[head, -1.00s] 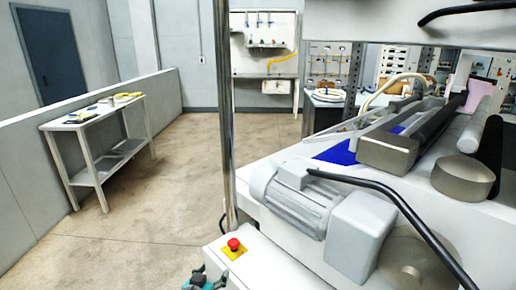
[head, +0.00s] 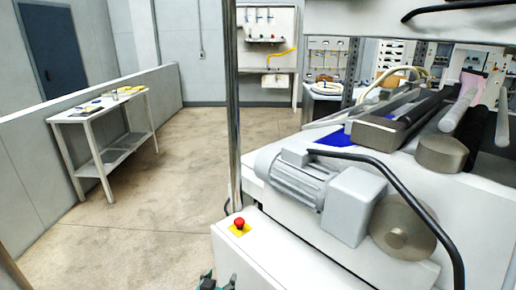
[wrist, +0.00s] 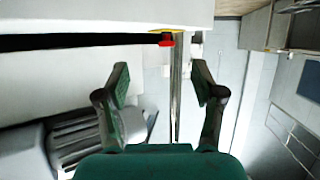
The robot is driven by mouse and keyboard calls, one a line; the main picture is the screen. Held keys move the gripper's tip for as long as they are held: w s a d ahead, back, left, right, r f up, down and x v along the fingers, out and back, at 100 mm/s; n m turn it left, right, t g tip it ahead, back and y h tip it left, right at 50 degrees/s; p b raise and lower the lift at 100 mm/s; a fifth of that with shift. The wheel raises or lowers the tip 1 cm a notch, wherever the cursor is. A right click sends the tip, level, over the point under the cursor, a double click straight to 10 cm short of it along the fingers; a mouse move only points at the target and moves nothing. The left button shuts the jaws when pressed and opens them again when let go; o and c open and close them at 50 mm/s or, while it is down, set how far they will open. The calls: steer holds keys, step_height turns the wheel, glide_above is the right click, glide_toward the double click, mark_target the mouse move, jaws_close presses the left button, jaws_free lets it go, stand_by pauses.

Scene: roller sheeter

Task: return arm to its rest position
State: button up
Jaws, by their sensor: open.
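My gripper (wrist: 160,85) is open and empty in the wrist view, its two green fingers spread apart. Between and beyond them are a metal post (wrist: 176,100) and a red emergency button (wrist: 166,41). In the head view only a small dark green part of my gripper (head: 217,283) shows at the bottom edge, just below the red button (head: 239,223) on its yellow plate. The rest of my arm is hidden below the frame.
The roller sheeter (head: 285,240) fills the right side, with a grey motor (head: 297,178) and a curved black bar (head: 385,170). A metal post (head: 233,110) stands beside it. A side table (head: 105,108) stands at the left. The floor (head: 150,215) between is clear.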

steer(key=s+d+f+n+y, duration=0.3)
steer(key=s+d+f, duration=1.1)
steer(key=s+d, duration=0.3)
steer(key=s+d+r+y, duration=0.15)
steer(key=s+d, duration=0.35)
steer(key=s, duration=0.6)
steer(key=s+d+r, duration=0.3)
steer(key=s+d, duration=0.1)
steer(key=s, duration=0.7)
steer(key=s+d+r+m+t+h, duration=0.1)
steer(key=s+d+r+h, duration=0.1)
steer(key=s+r, duration=0.9)
step_height(320, 180, up, 2)
steer(key=shift+s+d+r+t, duration=0.15)
steer(key=shift+d+t, duration=0.15)
steer(key=shift+d, duration=0.55)
